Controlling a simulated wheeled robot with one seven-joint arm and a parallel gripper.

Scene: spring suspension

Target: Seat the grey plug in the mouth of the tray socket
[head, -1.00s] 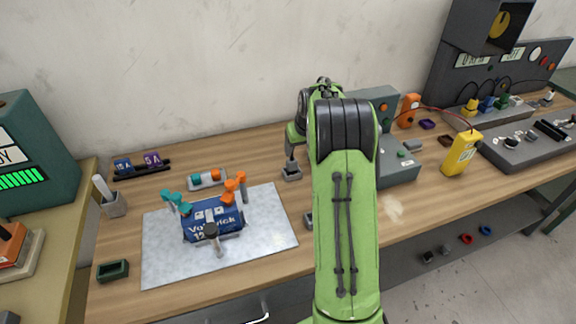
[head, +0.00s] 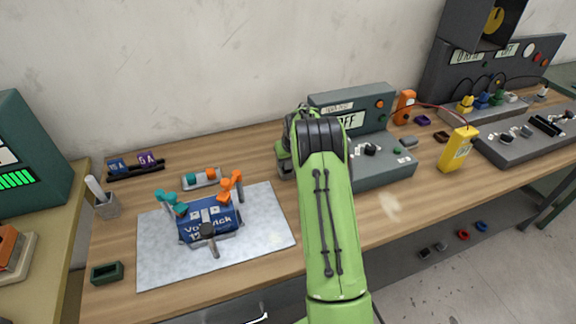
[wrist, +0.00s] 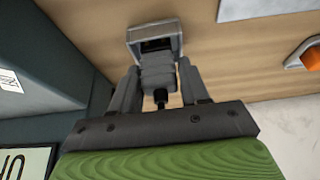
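In the wrist view my gripper (wrist: 158,80) has its two fingers against the sides of a ridged grey plug (wrist: 157,68). Just beyond the plug is a grey box-shaped socket (wrist: 133,34) with a dark mouth, on the wooden bench; I take it as the tray socket. The plug's far end overlaps the near rim of the mouth in this view. Part of the dark opening still shows, and I cannot tell whether the plug touches the socket or is in it. In the head view my arm hides the plug, socket and fingertips.
A grey-green instrument box (head: 390,172) stands close right of my arm. A small tray (head: 202,184) with teal and orange pieces lies left. A metal mat (head: 160,262) carries a blue block (head: 210,220) between teal and orange clamps. A yellow meter (head: 458,150) stands right.

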